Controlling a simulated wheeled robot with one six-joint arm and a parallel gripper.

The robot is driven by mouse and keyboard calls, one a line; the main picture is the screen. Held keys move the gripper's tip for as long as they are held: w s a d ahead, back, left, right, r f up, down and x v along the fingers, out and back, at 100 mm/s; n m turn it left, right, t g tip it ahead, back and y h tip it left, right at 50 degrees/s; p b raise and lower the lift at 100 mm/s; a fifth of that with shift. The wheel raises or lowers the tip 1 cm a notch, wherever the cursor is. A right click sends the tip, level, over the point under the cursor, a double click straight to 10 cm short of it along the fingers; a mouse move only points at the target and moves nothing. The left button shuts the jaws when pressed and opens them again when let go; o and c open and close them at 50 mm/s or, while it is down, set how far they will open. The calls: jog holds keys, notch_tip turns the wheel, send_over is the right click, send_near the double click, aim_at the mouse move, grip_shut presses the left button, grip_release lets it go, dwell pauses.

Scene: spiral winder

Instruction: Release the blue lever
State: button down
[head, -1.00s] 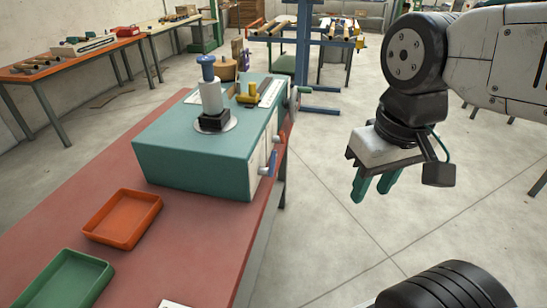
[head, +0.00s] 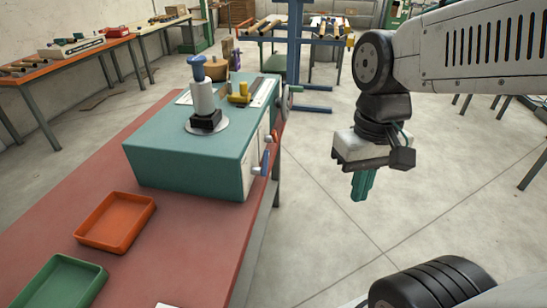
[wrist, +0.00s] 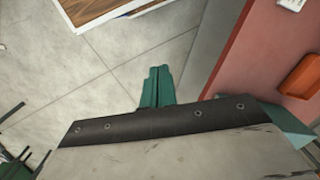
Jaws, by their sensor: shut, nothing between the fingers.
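The teal winder box (head: 185,165) stands on the red bench. A blue lever handle (head: 265,161) hangs on its right side face, just below a grey knob (head: 269,139). A blue-topped grey post (head: 203,95) stands on top of the box; its top piece is also blue. My gripper (head: 362,186) hangs in free air over the floor, to the right of the box and clear of the lever. Its green fingers are together with nothing between them. They also show closed in the wrist view (wrist: 157,88), where I cannot make out the blue lever.
The red bench (head: 185,255) carries an orange tray (head: 115,222) and a green tray (head: 62,285) in front of the box. A handwheel (head: 285,102) juts from the box's far right side. Open floor (head: 330,240) lies to the right of the bench.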

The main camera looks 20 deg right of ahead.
jog(key=w+a+f+m+y, duration=0.3)
jog(key=w+f+m+y, duration=0.6)
jog(key=w+f+y, duration=0.45)
jog(key=w+d+f+m+t+h, duration=0.1)
jog(key=w+d+f+m+t, duration=0.1)
jog(key=w+t, duration=0.4)
jog(key=w+d+f+m+t+h, duration=0.2)
jog(key=w+d+m+t, duration=0.2)
jog(key=w, duration=0.6)
jog(key=d+t, duration=0.2)
jog(key=d, duration=0.1)
jog(key=shift+w+d+f+t, duration=0.2)
jog(key=shift+w+f+t, duration=0.1)
jog(key=shift+w+f, duration=0.1)
jog(key=shift+h, duration=0.25)
